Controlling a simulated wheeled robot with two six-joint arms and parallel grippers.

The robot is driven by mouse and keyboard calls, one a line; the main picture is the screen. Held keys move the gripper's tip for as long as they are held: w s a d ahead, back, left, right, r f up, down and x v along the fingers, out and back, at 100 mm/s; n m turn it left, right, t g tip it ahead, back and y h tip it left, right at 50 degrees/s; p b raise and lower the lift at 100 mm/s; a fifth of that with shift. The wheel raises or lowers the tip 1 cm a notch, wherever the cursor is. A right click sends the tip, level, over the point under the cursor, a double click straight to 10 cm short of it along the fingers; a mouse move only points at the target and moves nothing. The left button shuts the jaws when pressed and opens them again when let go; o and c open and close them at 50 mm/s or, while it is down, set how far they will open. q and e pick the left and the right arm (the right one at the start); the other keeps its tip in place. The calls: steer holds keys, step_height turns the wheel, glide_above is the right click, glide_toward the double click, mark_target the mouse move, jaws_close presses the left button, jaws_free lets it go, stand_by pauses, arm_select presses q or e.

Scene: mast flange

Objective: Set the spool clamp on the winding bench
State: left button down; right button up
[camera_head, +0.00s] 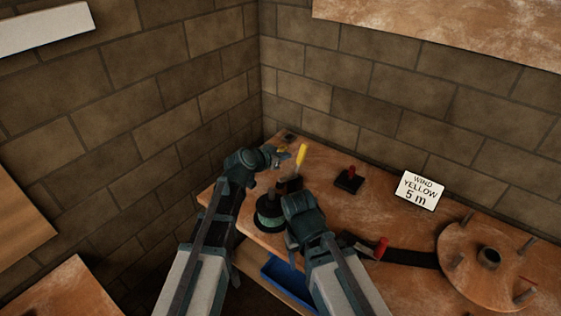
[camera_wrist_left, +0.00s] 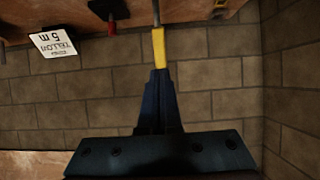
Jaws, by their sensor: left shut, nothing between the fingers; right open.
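The winding bench (camera_head: 408,215) runs along the back wall. A yellow lever (camera_head: 301,155) stands up from it near its left end; I cannot tell for sure whether it is the spool clamp's handle. My left gripper (camera_head: 282,154) is shut and empty just left of the lever. In the left wrist view its closed fingers (camera_wrist_left: 157,95) point at the yellow lever (camera_wrist_left: 159,48), in line with it; contact cannot be told. My right gripper (camera_head: 291,185) is open, below the lever and beside a spool with green winding (camera_head: 270,213). The right arm partly hides the spool and the lever's base.
A red-knobbed black block (camera_head: 349,180) and the sign "WIND YELLOW 5 m" (camera_head: 419,190) are behind. A red handle (camera_head: 381,247) and a round wooden disc with pegs (camera_head: 487,262) are to the right. A blue bin (camera_head: 288,283) sits below the bench edge. Brick walls close the corner.

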mark_target(301, 152)
arm_select(q)
steer(key=b+x, duration=0.3)
steer(key=x, duration=0.6)
